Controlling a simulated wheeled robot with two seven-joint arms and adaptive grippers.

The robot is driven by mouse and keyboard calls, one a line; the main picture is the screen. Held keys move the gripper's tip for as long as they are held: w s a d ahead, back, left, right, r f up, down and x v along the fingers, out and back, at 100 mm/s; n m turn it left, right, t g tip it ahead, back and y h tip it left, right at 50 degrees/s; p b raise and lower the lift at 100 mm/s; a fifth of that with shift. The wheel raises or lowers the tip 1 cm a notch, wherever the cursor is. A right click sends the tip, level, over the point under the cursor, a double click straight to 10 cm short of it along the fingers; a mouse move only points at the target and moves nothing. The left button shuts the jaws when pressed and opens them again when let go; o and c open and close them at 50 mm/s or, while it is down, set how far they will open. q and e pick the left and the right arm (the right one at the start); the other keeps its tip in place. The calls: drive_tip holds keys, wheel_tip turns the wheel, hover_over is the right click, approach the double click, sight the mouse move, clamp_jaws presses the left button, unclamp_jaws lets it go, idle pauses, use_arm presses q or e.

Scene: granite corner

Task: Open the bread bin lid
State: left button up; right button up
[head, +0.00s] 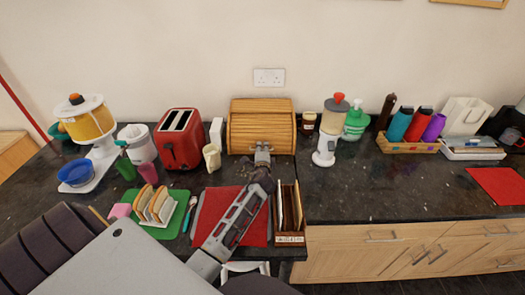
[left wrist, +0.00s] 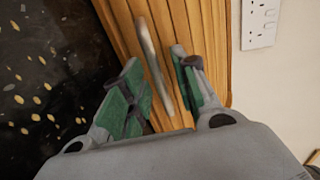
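The wooden bread bin (head: 262,108) stands against the back wall with its slatted roll lid down. My left gripper (head: 262,151) is at the lower front of the bin in the head view and covers part of the lid. In the left wrist view the slatted lid (left wrist: 206,25) fills the middle, with a pale metal bar handle (left wrist: 153,62) on it. The left gripper (left wrist: 158,75) is open there, its green-padded fingers on either side of the handle. I cannot tell whether a finger touches it. My right gripper is not in view.
A red toaster (head: 181,143) and a cream jug (head: 211,157) stand left of the bin. A brown jar (head: 308,123) and a white blender (head: 326,140) stand right of it. A wooden rack (head: 290,238) is near the front edge.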

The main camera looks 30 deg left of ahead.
use_arm(q)
clamp_jaws()
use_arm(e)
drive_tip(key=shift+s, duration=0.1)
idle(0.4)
use_arm(q)
drive_tip(key=shift+w+r, duration=0.1)
drive_tip(key=shift+r, duration=0.15)
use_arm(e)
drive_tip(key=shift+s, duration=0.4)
